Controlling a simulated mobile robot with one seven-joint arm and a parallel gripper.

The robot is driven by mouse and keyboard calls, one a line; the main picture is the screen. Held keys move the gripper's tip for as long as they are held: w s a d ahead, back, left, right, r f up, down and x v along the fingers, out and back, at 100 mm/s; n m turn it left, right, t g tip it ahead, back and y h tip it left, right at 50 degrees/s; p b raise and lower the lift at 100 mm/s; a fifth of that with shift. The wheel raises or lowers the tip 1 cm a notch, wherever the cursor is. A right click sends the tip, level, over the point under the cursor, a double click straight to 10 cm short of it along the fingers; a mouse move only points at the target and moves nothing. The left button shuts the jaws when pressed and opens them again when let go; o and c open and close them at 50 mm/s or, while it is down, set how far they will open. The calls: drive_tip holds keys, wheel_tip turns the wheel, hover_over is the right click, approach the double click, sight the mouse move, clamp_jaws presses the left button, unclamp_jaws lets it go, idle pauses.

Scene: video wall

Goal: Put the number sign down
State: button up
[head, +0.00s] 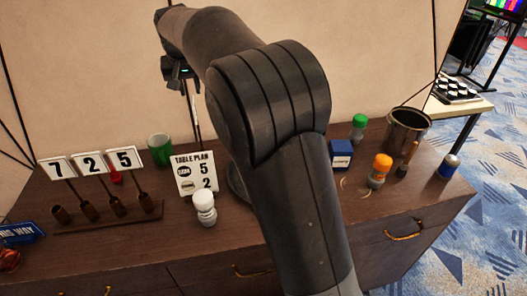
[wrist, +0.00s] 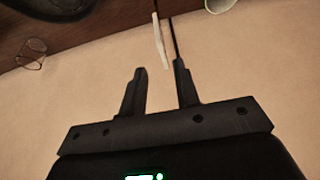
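My gripper (head: 178,88) is high by the wall, above the card.
A green cup (head: 160,150) and white-capped bottle (head: 204,208) stand near the card. A blue box (head: 341,154), orange-capped shaker (head: 379,171), green-capped shaker (head: 358,128) and dark pot (head: 407,130) are on the right. My arm hides the middle. The wall is close behind.

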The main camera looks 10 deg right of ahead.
drive_tip(key=s+d+r, duration=0.2)
drive_tip(key=s+d, duration=0.5)
drive_tip(key=s, duration=0.2)
drive_tip(key=s+d+r, duration=0.2)
drive_tip(key=s+d, duration=0.5)
drive_tip(key=s, duration=0.2)
drive_tip(key=s+d+f, duration=0.1)
drive_tip(key=s+f, duration=0.2)
drive_tip(key=s, duration=0.4)
drive_tip(key=s+d+f, duration=0.2)
drive_tip(key=s+f, duration=0.1)
drive_tip(key=s, duration=0.4)
drive_tip(key=s+d+f+t, duration=0.1)
drive_tip(key=s+d+f, duration=0.1)
drive_tip(key=s, duration=0.5)
drive_tip(key=shift+s+d+f, duration=0.15)
drive_tip(key=shift+s+f, duration=0.05)
drive_tip(key=shift+f, duration=0.35)
